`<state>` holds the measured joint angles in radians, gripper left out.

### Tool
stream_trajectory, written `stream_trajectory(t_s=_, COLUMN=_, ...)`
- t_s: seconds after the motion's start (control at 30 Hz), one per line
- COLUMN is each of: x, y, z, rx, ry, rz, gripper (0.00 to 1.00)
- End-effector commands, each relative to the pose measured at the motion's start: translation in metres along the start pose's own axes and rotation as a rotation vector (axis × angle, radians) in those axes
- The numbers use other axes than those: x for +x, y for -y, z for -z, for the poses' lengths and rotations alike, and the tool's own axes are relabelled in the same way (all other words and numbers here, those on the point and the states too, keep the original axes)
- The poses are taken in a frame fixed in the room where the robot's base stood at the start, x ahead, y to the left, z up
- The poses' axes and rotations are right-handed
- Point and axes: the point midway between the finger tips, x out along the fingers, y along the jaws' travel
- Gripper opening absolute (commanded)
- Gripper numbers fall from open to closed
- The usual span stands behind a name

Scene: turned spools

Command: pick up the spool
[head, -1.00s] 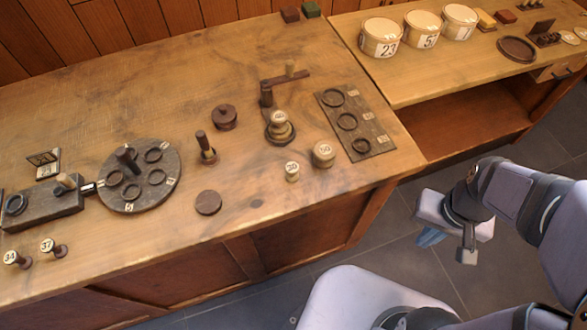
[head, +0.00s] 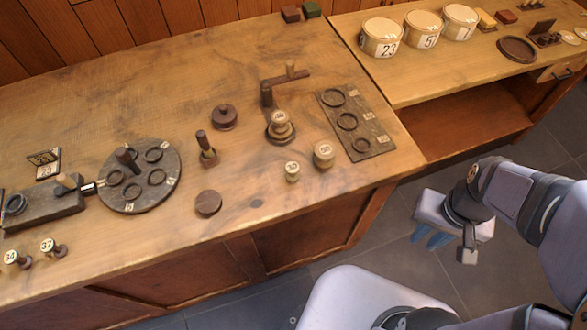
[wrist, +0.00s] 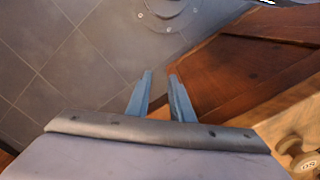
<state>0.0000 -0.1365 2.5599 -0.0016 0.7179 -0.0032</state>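Several pale-topped, numbered spools are on the wooden bench in the head view. A small one (head: 291,171) and a larger one (head: 323,155) stand near the front edge. Another (head: 280,124) sits on a dark round base. Two more, marked 34 (head: 14,258) and 37 (head: 50,247), lie tilted at the far left. My gripper (head: 432,238) hangs over the floor, right of the bench and clear of every spool. In the wrist view its two blue fingers (wrist: 160,78) are apart with nothing between them. A spool (wrist: 303,155) shows at that view's lower right corner.
A dark round plate with rings (head: 140,197) and a dark ring board (head: 374,142) lie on the bench. A dark post with a side arm (head: 285,78) stands behind the spools. Numbered tubs (head: 381,38) stand on the right bench. The bench's front right corner lies near my gripper.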

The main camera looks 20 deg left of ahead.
Motion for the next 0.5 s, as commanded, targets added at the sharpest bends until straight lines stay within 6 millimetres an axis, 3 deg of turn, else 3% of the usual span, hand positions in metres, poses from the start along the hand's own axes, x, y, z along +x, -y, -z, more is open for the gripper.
stream_trajectory(t_s=0.03, x=0.0000, y=0.0000, z=0.0000, rx=0.000, ry=0.000, rz=0.000, gripper=0.33)
stream_trajectory(t_s=0.1, x=0.0000, y=0.0000, z=0.0000, rx=0.000, ry=0.000, rz=0.000, gripper=0.45)
stream_trajectory(t_s=0.5, x=-0.0054, y=0.0068, z=-0.0001, rx=-0.031, ry=0.000, rz=0.000, gripper=0.45)
